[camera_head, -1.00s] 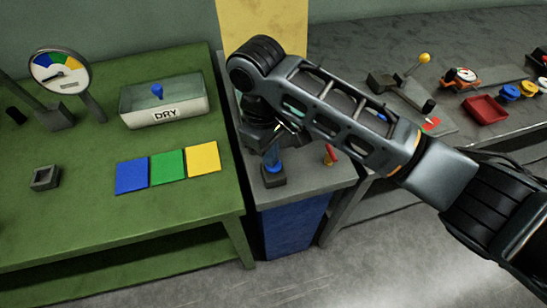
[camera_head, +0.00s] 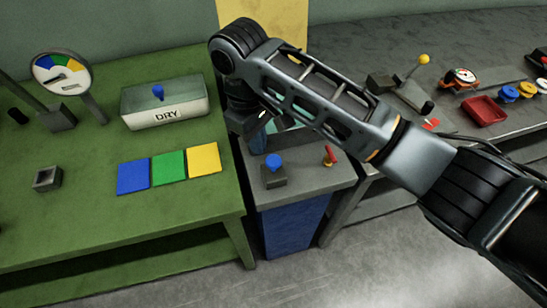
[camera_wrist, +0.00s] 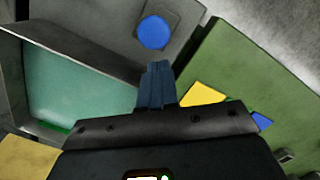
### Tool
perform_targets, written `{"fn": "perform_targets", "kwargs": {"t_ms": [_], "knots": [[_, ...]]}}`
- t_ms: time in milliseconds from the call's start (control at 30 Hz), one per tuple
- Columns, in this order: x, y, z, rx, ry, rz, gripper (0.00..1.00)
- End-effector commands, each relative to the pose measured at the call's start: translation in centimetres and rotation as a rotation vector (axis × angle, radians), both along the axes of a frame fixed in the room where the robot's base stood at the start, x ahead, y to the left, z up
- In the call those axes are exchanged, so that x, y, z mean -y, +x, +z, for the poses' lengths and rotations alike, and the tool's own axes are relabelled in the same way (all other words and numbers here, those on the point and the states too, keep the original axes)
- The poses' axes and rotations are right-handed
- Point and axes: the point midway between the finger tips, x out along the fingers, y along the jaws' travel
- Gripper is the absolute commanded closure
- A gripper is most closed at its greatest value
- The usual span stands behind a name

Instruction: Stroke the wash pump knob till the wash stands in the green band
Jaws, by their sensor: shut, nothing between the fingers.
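The blue round pump knob (camera_head: 274,161) stands on a small dark block on the grey stand, and it also shows in the wrist view (camera_wrist: 153,33). My gripper (camera_head: 257,147) is shut and empty, above and behind the knob; in the wrist view its blue fingers (camera_wrist: 157,70) end just short of the knob, with a gap in the picture. A tank of pale green wash (camera_wrist: 80,88) lies left of the fingers, mostly hidden by my arm in the head view. A short green mark (camera_wrist: 52,127) shows at its edge; the wash level against it cannot be told.
A small red lever (camera_head: 329,155) stands right of the knob. The green table (camera_head: 70,220) at left holds a DRY box (camera_head: 165,112), a dial gauge (camera_head: 62,75) and colour cards (camera_head: 168,167). The grey bench at right holds a red tray (camera_head: 485,109).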

Motion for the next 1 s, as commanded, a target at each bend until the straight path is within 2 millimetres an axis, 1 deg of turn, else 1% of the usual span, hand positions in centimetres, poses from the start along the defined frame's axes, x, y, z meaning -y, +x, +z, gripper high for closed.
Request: {"fn": "perform_targets", "kwargs": {"t_ms": [100, 267, 400, 567, 1000], "knots": [[-0.3, 0.2, 2.0, 0.004, 0.002, 0.001, 1.0], [-0.4, 0.3, 4.6, 0.003, 0.002, 0.0, 1.0], [-0.5, 0.4, 5.8, 0.001, 0.002, 0.001, 1.0], [-0.5, 0.4, 6.2, 0.0, 0.001, 0.0, 1.0], [-0.5, 0.4, 6.2, 0.0, 0.001, 0.0, 1.0]]}}
